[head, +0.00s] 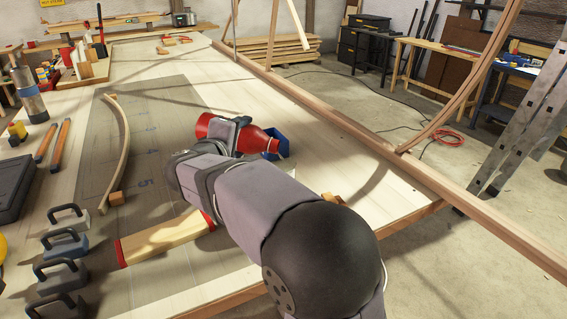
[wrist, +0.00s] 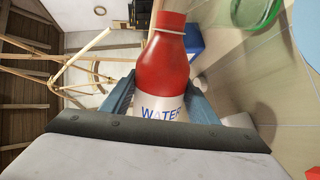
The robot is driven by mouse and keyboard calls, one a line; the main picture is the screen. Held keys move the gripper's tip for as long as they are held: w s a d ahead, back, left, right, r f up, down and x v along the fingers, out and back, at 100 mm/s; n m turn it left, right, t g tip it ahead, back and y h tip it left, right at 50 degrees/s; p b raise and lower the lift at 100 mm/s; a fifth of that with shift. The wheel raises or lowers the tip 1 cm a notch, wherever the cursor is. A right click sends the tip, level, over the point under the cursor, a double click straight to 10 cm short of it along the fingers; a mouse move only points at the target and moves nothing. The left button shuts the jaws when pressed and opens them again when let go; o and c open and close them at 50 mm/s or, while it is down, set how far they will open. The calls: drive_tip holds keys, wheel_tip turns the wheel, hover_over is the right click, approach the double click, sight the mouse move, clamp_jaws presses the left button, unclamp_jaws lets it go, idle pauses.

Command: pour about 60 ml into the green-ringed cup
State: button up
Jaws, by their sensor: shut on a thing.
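My gripper (wrist: 160,95) is shut on a red bottle (wrist: 163,65) with a pale band marked "WATER". In the head view the bottle (head: 252,138) is tipped far over, close to level, with its neck to the right. Its mouth is not clearly seen, and no stream shows. A clear cup with a green ring (wrist: 256,12) is cut off at the top right of the wrist view, on the board side of the bottle and apart from it. I cannot make out this cup in the head view, where my arm covers part of the table.
A blue object (head: 283,147) is close by the bottle's neck. A bent lath (head: 122,145), small wooden blocks and a red-ended wooden piece (head: 165,239) lie on the table. Several handled weights (head: 65,244) line the left. A long wooden beam (head: 370,140) runs beyond the table's right edge.

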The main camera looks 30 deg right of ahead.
sight(240, 147)
drive_tip(key=shift+r, duration=0.1)
idle(0.4)
drive_tip(key=shift+a+n+p, duration=0.1)
drive_tip(key=shift+n+p, duration=0.2)
drive_tip(key=shift+p, duration=0.7)
drive_tip(key=shift+w+f+n+p, duration=0.1)
drive_tip(key=shift+f+n+p, duration=0.25)
drive_tip(key=shift+p, duration=0.5)
drive_tip(key=shift+f+n+h, duration=0.25)
drive_tip(key=shift+f+h, duration=0.05)
drive_tip(key=shift+f, duration=0.25)
drive_tip(key=shift+a, duration=0.1)
drive_tip(key=shift+f+g+p, duration=0.15)
drive_tip(key=shift+g+p, duration=0.15)
drive_tip(key=shift+p, duration=0.4)
drive_tip(key=shift+f+n+p, duration=0.2)
drive_tip(key=shift+n+p, duration=0.2)
drive_tip(key=shift+p, duration=0.25)
drive_tip(key=shift+f, duration=0.35)
